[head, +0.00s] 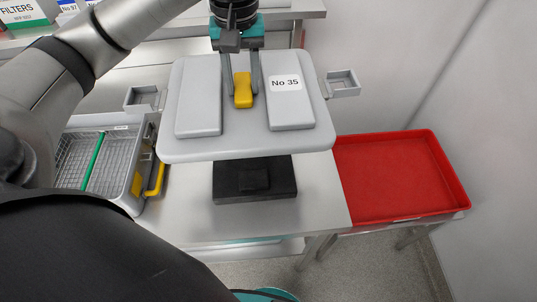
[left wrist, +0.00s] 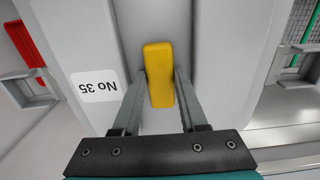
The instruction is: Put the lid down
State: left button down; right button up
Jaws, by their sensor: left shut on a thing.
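The lid (head: 246,138) is a light grey plate with two raised panels, a "No 35" label and a yellow handle (head: 243,90). My left gripper (head: 242,98) is shut on the yellow handle and holds the lid, which seems to be above the steel table. In the left wrist view the fingers (left wrist: 160,85) stand on both sides of the yellow handle (left wrist: 158,60), and the grey lid (left wrist: 220,70) fills most of the picture. What lies under the lid is largely hidden. My right gripper is not in view.
A black block (head: 254,188) sits on the steel table (head: 310,205) under the lid's near edge. A wire basket (head: 90,160) with a green bar stands at left. An empty red tray (head: 390,180) is at right. Small grey brackets (head: 342,84) show beside the lid.

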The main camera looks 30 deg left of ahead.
pick_arm(q)
jog(key=shift+w+d, duration=0.15)
jog(key=shift+d, duration=0.05)
jog(key=shift+f, duration=0.35)
notch_tip(320, 180, down, 16)
jog(key=b, duration=0.2)
jog(key=shift+r+b, duration=0.15)
jog(key=shift+b, duration=0.2)
notch_tip(320, 180, down, 3)
jog(key=shift+f+b, duration=0.2)
jog(key=shift+b, duration=0.15)
jog(key=shift+f, duration=0.15)
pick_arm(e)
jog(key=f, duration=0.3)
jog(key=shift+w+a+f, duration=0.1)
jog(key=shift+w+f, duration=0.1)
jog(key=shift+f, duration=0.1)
pick_arm(q)
jog(key=shift+f, duration=0.1)
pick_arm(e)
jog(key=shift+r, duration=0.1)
